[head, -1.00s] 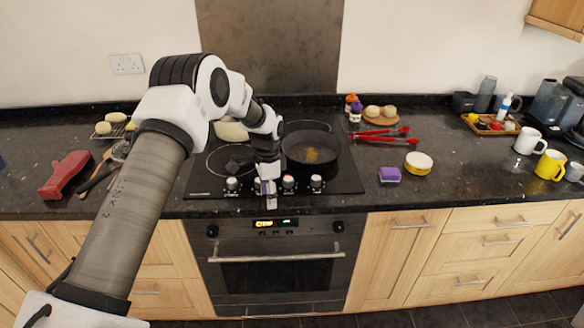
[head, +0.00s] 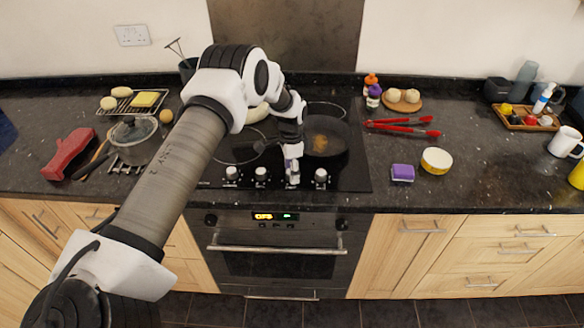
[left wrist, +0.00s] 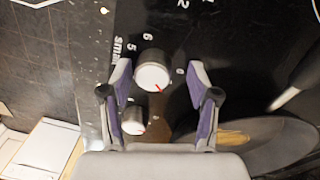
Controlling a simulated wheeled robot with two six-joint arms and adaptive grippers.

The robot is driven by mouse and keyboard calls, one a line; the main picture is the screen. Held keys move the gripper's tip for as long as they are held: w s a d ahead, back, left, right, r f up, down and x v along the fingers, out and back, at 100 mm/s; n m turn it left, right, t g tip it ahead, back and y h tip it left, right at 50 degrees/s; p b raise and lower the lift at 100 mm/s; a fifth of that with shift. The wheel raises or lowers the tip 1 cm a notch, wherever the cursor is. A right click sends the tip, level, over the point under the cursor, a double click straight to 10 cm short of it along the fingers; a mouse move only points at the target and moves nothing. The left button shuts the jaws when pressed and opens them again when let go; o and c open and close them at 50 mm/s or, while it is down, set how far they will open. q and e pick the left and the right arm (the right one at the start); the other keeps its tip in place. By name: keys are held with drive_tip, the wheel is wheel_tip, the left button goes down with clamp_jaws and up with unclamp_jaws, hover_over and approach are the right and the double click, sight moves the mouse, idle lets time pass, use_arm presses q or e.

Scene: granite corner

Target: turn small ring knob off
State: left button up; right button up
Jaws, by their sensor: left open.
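A row of silver knobs runs along the front of the black hob (head: 215,178). In the left wrist view, a round knob (left wrist: 152,72) with a red mark stands beside the printed word "small". My left gripper (left wrist: 160,74) is open, with one purple-lined finger on each side of this knob; contact is not clear. A second knob (left wrist: 133,120) shows lower, near the left finger. In the head view, my left gripper (head: 292,174) points down at the third knob place from the left and hides that knob. The fourth knob (head: 321,177) stands to its right. My right gripper is not in view.
A black pan (head: 326,138) with food sits on the hob just behind the gripper. Red tongs (head: 402,127), a purple sponge (head: 403,172) and a yellow-rimmed bowl (head: 436,161) lie to the right. A lidded pot (head: 137,140) stands left.

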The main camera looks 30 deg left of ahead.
use_arm(q)
drive_tip(key=shift+r, duration=0.1)
drive_tip(key=shift+c, duration=0.7)
drive_tip(key=shift+s+r, duration=0.5)
drive_tip(key=shift+s, duration=0.15)
clamp_jaws()
drive_tip(key=c, duration=1)
unclamp_jaws()
drive_tip(key=shift+w+f, duration=0.1)
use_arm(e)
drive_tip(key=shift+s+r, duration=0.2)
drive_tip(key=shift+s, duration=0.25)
use_arm(q)
drive_tip(key=shift+f+n, duration=0.1)
drive_tip(key=shift+n, duration=0.2)
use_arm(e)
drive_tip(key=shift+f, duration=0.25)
use_arm(q)
drive_tip(key=shift+n+b, duration=0.85)
drive_tip(key=shift+n, duration=0.25)
drive_tip(key=shift+n+b, duration=0.3)
drive_tip(key=shift+n, duration=2.2)
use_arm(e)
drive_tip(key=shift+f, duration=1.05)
use_arm(q)
drive_tip(key=shift+d, duration=0.1)
